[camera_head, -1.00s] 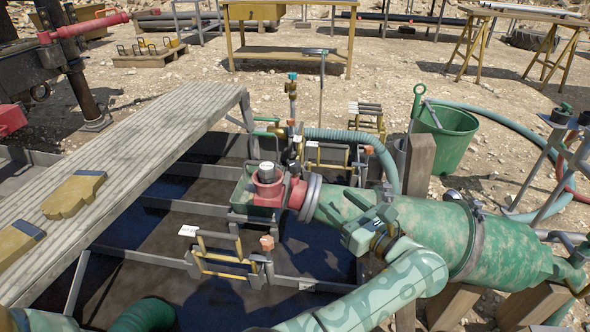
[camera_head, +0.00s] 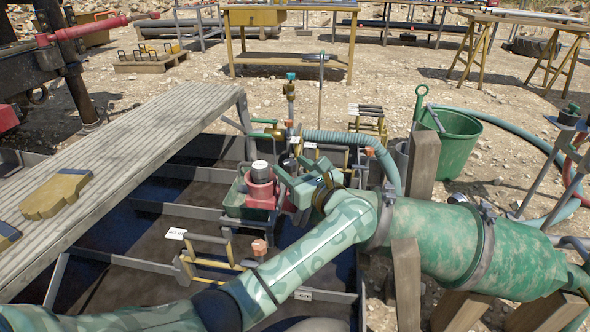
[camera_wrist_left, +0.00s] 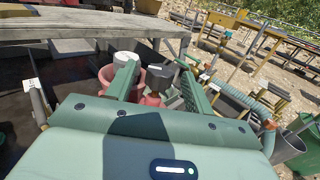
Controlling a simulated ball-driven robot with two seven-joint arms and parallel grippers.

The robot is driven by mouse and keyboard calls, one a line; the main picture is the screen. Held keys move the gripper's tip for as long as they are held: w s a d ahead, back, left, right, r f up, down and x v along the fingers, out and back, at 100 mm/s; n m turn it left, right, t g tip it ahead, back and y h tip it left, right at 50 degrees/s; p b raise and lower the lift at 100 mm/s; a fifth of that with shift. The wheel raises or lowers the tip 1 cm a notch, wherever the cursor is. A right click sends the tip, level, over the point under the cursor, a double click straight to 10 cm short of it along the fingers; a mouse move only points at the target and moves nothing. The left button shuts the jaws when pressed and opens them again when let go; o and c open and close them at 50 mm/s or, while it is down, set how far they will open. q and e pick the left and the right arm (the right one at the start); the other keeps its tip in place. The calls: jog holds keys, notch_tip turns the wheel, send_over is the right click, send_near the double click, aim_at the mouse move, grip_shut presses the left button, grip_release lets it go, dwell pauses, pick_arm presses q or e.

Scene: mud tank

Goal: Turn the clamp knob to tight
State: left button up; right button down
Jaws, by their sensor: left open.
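A dark knob (camera_head: 290,163) stands on the red fitting, beside a red body with a white cap (camera_head: 259,166). I cannot tell for sure that this is the clamp knob. My left gripper (camera_head: 293,182) is open, right at the red fitting, and partly hides it. In the left wrist view the dark knob (camera_wrist_left: 161,76) appears between the two green fingers, with the white cap (camera_wrist_left: 125,58) by the left finger. I cannot tell whether a finger touches the knob. The mottled green pipe (camera_head: 435,232) carries metal band clamps (camera_head: 487,232). My right gripper is out of view.
Yellow-handled racks (camera_head: 210,262) stand in the dark tank below my arm. A ribbed hose (camera_head: 345,140) and a green bucket (camera_head: 455,142) are behind the gripper. Wooden posts (camera_head: 407,285) support the pipe.

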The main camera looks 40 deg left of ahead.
pick_arm(q)
jog(key=c, duration=1)
